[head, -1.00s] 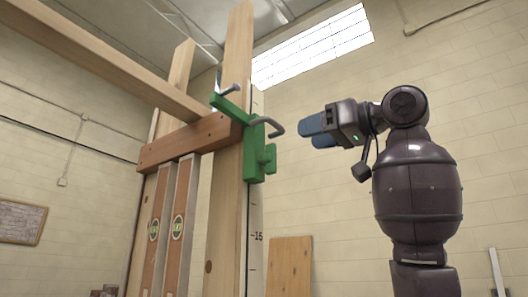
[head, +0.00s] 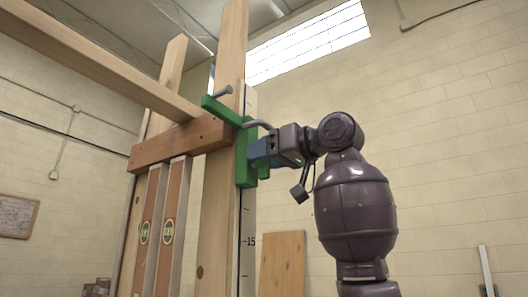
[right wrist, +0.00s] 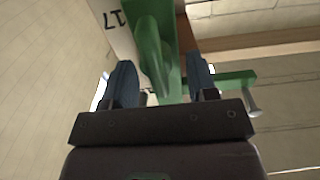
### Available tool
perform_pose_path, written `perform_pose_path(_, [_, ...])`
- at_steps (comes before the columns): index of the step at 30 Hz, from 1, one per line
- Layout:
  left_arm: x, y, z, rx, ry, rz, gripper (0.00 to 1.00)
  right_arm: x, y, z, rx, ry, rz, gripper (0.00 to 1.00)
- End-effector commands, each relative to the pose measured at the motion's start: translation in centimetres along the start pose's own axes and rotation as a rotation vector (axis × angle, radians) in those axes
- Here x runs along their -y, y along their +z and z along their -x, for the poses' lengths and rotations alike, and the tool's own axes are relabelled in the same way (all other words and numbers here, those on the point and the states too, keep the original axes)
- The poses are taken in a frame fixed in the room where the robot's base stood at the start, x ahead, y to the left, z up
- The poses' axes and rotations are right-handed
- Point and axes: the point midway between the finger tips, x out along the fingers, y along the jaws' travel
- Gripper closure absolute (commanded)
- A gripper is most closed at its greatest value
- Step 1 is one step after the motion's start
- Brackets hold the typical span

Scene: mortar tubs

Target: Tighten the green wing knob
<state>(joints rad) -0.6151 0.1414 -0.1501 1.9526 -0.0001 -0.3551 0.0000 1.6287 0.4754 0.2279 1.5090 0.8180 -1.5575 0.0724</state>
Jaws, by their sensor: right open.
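The green clamp bracket (head: 243,168) is fixed on the tall wooden post. The green wing knob (head: 264,173) is on its right side, mostly hidden behind my right gripper (head: 256,152). In the right wrist view the green wing knob (right wrist: 150,45) stands between the two blue fingers of my right gripper (right wrist: 160,80). The fingers are open, with a visible gap on each side of the knob. My left gripper is out of view.
A grey bent rod (head: 258,125) sticks out of the bracket just above my right gripper. A wooden crosspiece (head: 180,146) meets the post (head: 218,215) at the left. Two spirit levels (head: 169,225) hang below it.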

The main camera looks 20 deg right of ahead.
Motion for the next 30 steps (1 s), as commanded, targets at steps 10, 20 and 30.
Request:
perform_pose_path(10, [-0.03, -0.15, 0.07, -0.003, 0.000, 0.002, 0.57, 0.00, 0.03, -0.31, 0.000, 0.000, 0.000, 0.47])
perform_pose_path(20, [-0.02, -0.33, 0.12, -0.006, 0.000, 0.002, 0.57, 0.01, 0.01, -0.29, 0.000, 0.000, 0.000, 0.96])
perform_pose_path(30, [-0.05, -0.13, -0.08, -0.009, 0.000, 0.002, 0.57, -0.07, 0.01, -0.22, -0.002, 0.000, -0.056, 0.96])
